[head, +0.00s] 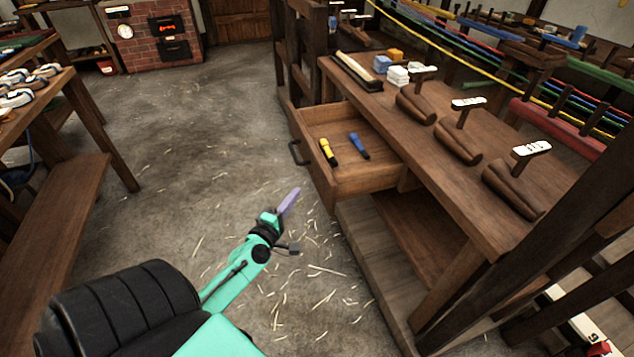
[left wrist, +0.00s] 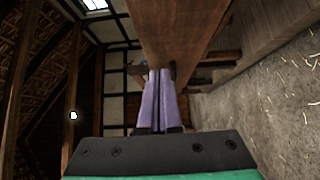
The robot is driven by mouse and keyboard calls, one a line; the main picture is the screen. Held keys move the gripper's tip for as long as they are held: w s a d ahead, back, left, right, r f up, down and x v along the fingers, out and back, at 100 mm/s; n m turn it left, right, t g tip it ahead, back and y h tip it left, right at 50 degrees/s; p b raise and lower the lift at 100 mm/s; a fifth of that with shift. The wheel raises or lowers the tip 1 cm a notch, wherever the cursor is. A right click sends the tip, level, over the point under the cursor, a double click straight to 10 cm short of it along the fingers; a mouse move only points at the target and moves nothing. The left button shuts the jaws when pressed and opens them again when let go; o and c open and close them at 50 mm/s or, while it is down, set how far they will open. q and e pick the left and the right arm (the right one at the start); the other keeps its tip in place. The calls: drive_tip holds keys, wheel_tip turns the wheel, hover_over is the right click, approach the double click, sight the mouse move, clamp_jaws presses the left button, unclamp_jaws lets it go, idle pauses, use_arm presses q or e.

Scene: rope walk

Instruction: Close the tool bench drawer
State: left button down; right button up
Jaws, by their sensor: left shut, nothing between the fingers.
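The tool bench (head: 440,142) stands at the right in the head view, with its wooden drawer (head: 372,183) pulled open toward the left. A dark handle (head: 297,153) is on the drawer's front. A yellow tool (head: 328,151) and a blue tool (head: 358,146) lie inside. My left gripper (head: 290,200) is shut and empty, low and in front of the drawer, apart from it in the head view. In the left wrist view, its purple fingers (left wrist: 159,100) are together and point toward a wooden surface (left wrist: 175,35), likely the drawer. My right gripper is not in view.
Several wooden mallet-like tools (head: 458,142) and small blocks (head: 398,76) stand on the bench top. Another table (head: 85,110) is at the left. The straw-strewn floor (head: 180,150) between them is clear.

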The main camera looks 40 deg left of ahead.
use_arm(q)
drive_tip(key=w, duration=0.2)
drive_tip(key=w+p, duration=0.1)
drive_tip(key=w, duration=0.1)
drive_tip(key=w+d, duration=0.1)
drive_tip(key=w, duration=0.1)
drive_tip(key=shift+w+r, duration=0.1)
drive_tip(key=shift+w, duration=0.05)
drive_tip(key=shift+w+d, duration=0.3)
drive_tip(key=shift+w, duration=0.1)
